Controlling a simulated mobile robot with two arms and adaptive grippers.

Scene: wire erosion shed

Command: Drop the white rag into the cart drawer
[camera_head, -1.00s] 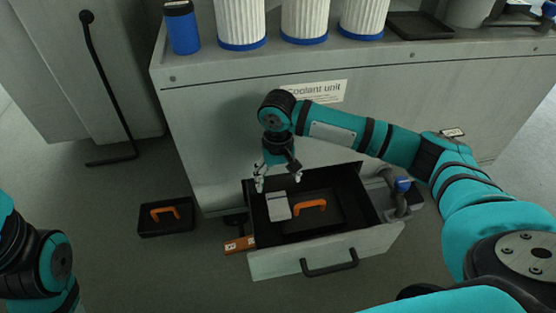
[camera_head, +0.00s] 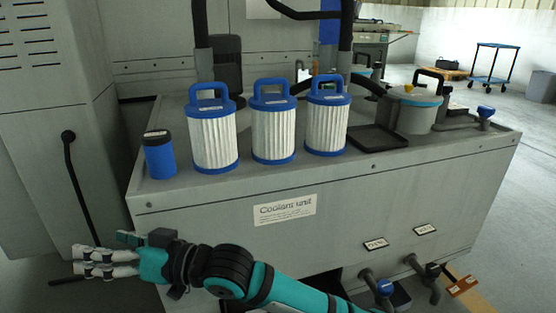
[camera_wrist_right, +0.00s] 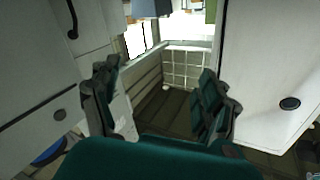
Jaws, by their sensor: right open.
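My right gripper (camera_head: 80,261) is at the lower left of the head view, pointing left, in front of the left end of the coolant unit. In the right wrist view its two fingers (camera_wrist_right: 160,80) are apart, with nothing between them. I see no white rag in either current view. I cannot make out a cart drawer either; the area below the coolant unit's front is mostly cut off. My left gripper is not in view.
The grey coolant unit (camera_head: 390,190) carries a blue canister (camera_head: 159,158), white filters with blue handles (camera_head: 273,135), a black tray (camera_head: 377,139) and a lidded pot (camera_head: 416,110). Pipes with a blue knob (camera_head: 384,287) stick out low in front. A blue cart (camera_head: 493,80) stands far back right.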

